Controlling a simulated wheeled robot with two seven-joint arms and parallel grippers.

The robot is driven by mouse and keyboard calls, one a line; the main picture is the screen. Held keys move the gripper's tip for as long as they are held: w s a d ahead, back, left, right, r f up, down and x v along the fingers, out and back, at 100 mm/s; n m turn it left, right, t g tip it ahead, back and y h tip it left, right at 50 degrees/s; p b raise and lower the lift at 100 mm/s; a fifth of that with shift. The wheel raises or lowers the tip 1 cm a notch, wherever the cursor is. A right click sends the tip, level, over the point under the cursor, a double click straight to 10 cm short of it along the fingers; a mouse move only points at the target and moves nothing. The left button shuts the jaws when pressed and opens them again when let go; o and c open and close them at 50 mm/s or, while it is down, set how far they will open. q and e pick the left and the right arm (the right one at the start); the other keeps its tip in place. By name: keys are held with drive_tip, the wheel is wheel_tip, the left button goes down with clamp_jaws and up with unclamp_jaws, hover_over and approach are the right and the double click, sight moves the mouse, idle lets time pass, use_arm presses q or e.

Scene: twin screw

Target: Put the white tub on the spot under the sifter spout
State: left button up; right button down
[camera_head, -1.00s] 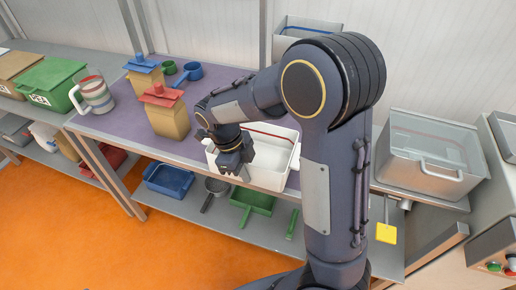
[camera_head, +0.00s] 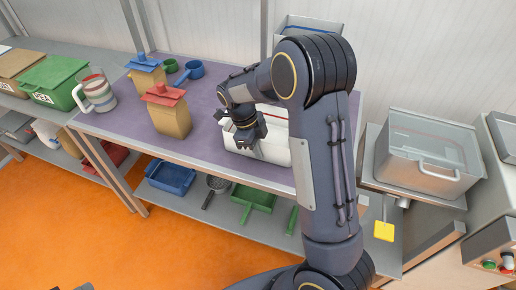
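The white tub (camera_head: 273,153) is at the right part of the purple-topped table, partly hidden behind my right arm. My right gripper (camera_head: 247,150) is at the tub's front left wall, pointing down. Its fingers look closed over that wall, though the fingertips are small and dark. The sifter appears to be the grey metal box with a clear top (camera_head: 430,155) at the right, and a short spout (camera_head: 403,202) shows below its front left corner. My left gripper is not in view.
Two paper bags with red (camera_head: 168,115) and blue (camera_head: 146,75) tops stand left of the tub. A yellow plate (camera_head: 384,231) on a thin stem is below the sifter. A lower shelf holds a blue tray (camera_head: 170,178).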

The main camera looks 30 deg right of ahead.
drive_tip(key=shift+f, duration=0.15)
drive_tip(key=c, duration=1.7)
unclamp_jaws()
